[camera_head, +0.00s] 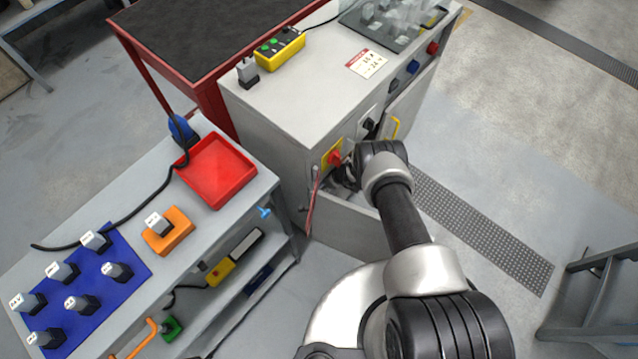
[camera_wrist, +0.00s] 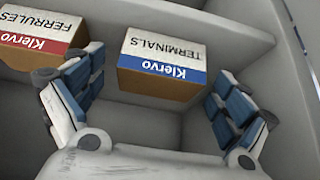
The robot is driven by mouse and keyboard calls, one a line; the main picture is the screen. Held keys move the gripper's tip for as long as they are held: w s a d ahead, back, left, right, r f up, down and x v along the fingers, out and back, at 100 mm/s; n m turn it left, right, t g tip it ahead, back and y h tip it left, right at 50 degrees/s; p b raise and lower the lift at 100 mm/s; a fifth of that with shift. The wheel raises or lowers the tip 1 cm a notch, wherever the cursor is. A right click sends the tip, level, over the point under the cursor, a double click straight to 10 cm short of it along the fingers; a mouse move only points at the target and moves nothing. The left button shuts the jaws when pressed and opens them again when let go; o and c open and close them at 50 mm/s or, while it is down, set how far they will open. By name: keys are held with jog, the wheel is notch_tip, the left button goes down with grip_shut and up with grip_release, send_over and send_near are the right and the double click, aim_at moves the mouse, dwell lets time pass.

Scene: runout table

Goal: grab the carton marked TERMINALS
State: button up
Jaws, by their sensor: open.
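The carton marked TERMINALS (camera_wrist: 172,62) is a brown box with a white top and a blue Klervo band. In the wrist view it lies between the two fingers of my gripper (camera_wrist: 158,72), toward their tips, with a gap to the finger on the right. My gripper is open and holds nothing. In the head view my gripper (camera_head: 347,176) is at the front of the grey cabinet (camera_head: 290,100), partly hidden by my arm. I cannot make out the carton in the head view.
A carton marked FERRULES (camera_wrist: 40,38), with a red band, lies left of TERMINALS, close to my left finger. Grey walls (camera_wrist: 250,30) enclose the cartons. On the cabinet front, a red switch on a yellow plate (camera_head: 333,155) and cables are close to my gripper.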

jog(key=shift+w+a+f+b, duration=0.15)
jog(key=shift+a+f+b, duration=0.1)
jog(key=shift+f+b, duration=0.2)
jog(key=shift+c, duration=0.4)
jog(key=c, duration=1.2)
